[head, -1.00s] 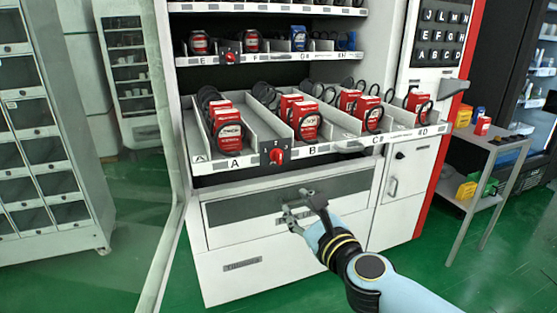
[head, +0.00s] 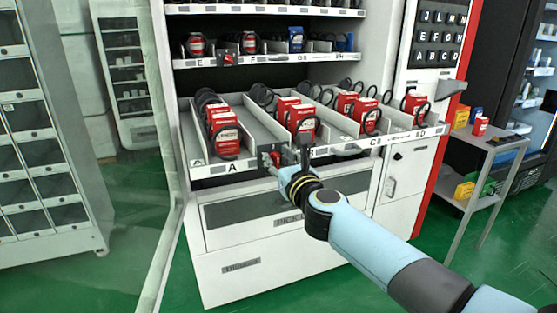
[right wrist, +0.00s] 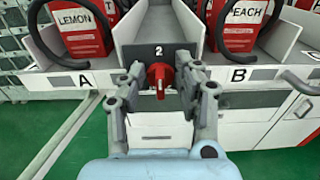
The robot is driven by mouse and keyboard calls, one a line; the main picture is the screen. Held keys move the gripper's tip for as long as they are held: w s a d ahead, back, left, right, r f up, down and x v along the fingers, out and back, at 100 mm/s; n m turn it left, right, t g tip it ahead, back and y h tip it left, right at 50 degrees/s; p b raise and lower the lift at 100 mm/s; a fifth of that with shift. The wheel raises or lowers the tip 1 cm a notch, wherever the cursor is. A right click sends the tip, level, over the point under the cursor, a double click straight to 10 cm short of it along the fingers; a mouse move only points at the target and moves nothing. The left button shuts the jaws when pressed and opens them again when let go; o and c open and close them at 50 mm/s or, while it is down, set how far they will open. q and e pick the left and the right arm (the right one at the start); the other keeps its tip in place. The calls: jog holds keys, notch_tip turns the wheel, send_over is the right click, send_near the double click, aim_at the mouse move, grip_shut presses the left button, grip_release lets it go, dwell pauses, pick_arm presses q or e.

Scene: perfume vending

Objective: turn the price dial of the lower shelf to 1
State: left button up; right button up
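The price dial (right wrist: 159,78) of the lower shelf is a red knob on a dark plate between labels A and B. In the right wrist view a "2" shows above it. In the head view the dial (head: 275,159) is partly covered by my right gripper (head: 287,158). In the right wrist view my right gripper (right wrist: 158,80) has its fingers spread on both sides of the dial. Whether the fingertips touch the knob I cannot tell. The lower shelf (head: 350,147) is pulled out and holds red boxes. My left gripper is not in view.
The upper shelf (head: 280,60) has its own red dial (head: 228,59) above. A lemon box (right wrist: 82,28) and a peach box (right wrist: 240,22) stand behind dark coils near the gripper. A glass door stands open at left, and a small table (head: 490,140) stands at right.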

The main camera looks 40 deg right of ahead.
grip_shut()
jog(key=shift+n, duration=0.3)
jog(key=n, duration=0.1)
jog(key=n+p, duration=0.1)
jog(key=n, duration=0.1)
jog(key=n+p, duration=0.1)
jog(key=n, duration=0.1)
jog(key=shift+a, duration=0.3)
jog(key=n, duration=0.2)
jog(key=n+p, duration=0.1)
jog(key=n, duration=0.3)
jog(key=shift+w+a+f, duration=0.1)
jog(key=shift+a+f, duration=0.15)
jog(key=shift+f, duration=0.05)
jog(key=shift+n, duration=0.3)
